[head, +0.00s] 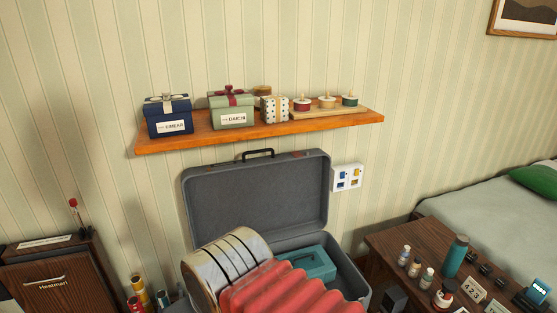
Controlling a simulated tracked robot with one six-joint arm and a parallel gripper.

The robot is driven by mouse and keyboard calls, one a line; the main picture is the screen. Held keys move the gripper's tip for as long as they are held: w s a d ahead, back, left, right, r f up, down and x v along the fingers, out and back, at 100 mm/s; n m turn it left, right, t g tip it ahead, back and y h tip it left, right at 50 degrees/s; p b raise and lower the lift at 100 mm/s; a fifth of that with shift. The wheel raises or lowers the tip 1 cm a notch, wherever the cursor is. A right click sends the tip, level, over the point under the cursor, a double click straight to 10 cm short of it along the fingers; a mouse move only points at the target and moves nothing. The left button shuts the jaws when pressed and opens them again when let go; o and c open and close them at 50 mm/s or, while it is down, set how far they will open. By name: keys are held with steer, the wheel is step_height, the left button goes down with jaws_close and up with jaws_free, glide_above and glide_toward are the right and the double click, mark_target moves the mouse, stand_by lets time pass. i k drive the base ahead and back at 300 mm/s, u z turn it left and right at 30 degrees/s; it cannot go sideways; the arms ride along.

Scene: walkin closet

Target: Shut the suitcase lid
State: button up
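The grey suitcase stands open below the wall shelf. Its lid (257,198) is raised upright against the striped wall, with a black handle at the top edge. The suitcase base (300,240) shows only in part at the right, and a teal box (313,262) with a handle lies inside it. A ribbed red part and a silver banded part, seemingly my arm, cover the left and front of the base. My gripper is not in view.
An orange shelf (260,131) with gift boxes hangs above the lid. A wall switch panel (347,177) is right of the lid. A dark wooden table (400,245) with bottles stands right, a brown cabinet (62,275) left. Several cans (145,293) stand near the cabinet.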

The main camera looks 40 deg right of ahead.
mark_target(283, 196)
steer(key=z, duration=1.1)
steer(key=k, duration=1.35)
steer(key=u, duration=0.4)
steer(key=i, duration=0.95)
steer(key=u, duration=0.45)
steer(key=i, duration=0.55)
